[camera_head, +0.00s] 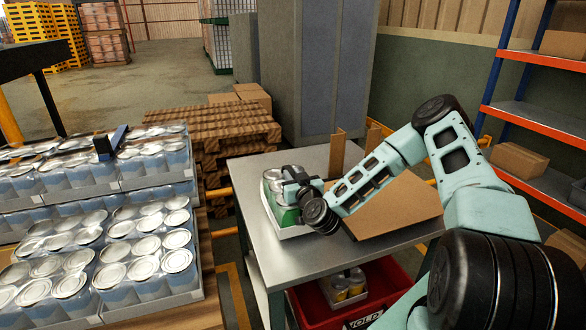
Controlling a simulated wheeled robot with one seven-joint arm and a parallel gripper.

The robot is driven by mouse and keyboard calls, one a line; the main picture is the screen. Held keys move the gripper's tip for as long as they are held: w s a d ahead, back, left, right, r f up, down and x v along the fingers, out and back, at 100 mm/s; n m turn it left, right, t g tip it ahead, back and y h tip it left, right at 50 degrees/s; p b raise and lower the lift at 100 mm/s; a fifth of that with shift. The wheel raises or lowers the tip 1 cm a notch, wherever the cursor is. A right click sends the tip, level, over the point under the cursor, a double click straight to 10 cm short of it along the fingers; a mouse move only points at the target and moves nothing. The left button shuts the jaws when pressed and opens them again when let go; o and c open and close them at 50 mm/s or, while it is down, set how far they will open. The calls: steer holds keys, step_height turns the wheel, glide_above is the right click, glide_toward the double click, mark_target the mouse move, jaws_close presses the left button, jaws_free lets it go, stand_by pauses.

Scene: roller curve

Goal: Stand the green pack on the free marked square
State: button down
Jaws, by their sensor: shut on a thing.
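The green pack (286,217) is a tray of silver-lidded cans with green sides. It is on or just above the left part of the steel table (287,268); I cannot tell if it touches the top. My gripper (291,186) is at the pack's upper right side and appears shut on it, though the fingers are dark and small. My arm hides part of the pack and the table behind it. I cannot make out a free marked square in this view.
An opened cardboard box (398,208) lies on the table's right. Below, a red bin (315,312) holds a pack with yellow cans (349,287). Trays of blue cans (150,281) fill the left. Wooden pallets (215,135) and a grey cabinet (332,70) stand behind; shelves (535,115) at right.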

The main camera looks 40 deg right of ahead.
steer(key=shift+f, duration=1.05)
steer(key=c, duration=1.3)
jaws_free()
steer(key=shift+f, duration=0.15)
